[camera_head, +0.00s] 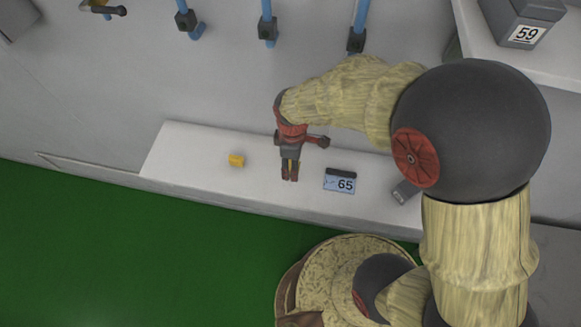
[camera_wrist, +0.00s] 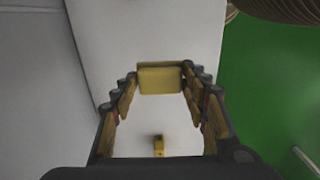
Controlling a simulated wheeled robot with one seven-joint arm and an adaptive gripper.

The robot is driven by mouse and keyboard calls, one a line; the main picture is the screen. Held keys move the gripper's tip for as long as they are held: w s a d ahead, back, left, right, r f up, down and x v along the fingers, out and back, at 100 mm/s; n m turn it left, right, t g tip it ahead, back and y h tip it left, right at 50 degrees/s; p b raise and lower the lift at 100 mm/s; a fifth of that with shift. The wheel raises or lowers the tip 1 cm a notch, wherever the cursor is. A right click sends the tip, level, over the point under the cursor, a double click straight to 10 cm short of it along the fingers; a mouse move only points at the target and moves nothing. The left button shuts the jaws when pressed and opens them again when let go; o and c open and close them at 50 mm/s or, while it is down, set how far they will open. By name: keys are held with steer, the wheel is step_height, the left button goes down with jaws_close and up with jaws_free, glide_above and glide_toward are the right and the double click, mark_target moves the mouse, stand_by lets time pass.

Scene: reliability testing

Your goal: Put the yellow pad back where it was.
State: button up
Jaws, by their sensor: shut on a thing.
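My gripper (camera_head: 290,178) points down over the white ledge, right of the middle of its left half. In the wrist view its two fingers (camera_wrist: 160,80) are closed on a yellow pad (camera_wrist: 160,79), which fills the space between the fingertips. In the head view the fingers mostly hide this pad. I cannot tell whether the pad touches the ledge. A second, small yellow block (camera_head: 237,160) lies apart on the ledge, left of my gripper. A small yellow piece with a dark top (camera_wrist: 158,147) shows between the fingers low in the wrist view.
A blue and black box marked 65 (camera_head: 340,180) stands on the ledge (camera_head: 190,150) just right of my gripper. A small dark item (camera_head: 404,191) lies farther right. The grey wall rises behind, with blue rods (camera_head: 267,25). Green floor (camera_head: 100,255) lies in front. The ledge's left end is clear.

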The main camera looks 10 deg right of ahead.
steer(key=shift+w+a+f, duration=0.15)
steer(key=shift+w+f, duration=0.3)
steer(key=shift+f, duration=1.75)
steer(key=shift+f, duration=0.15)
steer(key=o, duration=0.9)
steer(key=shift+o, duration=0.6)
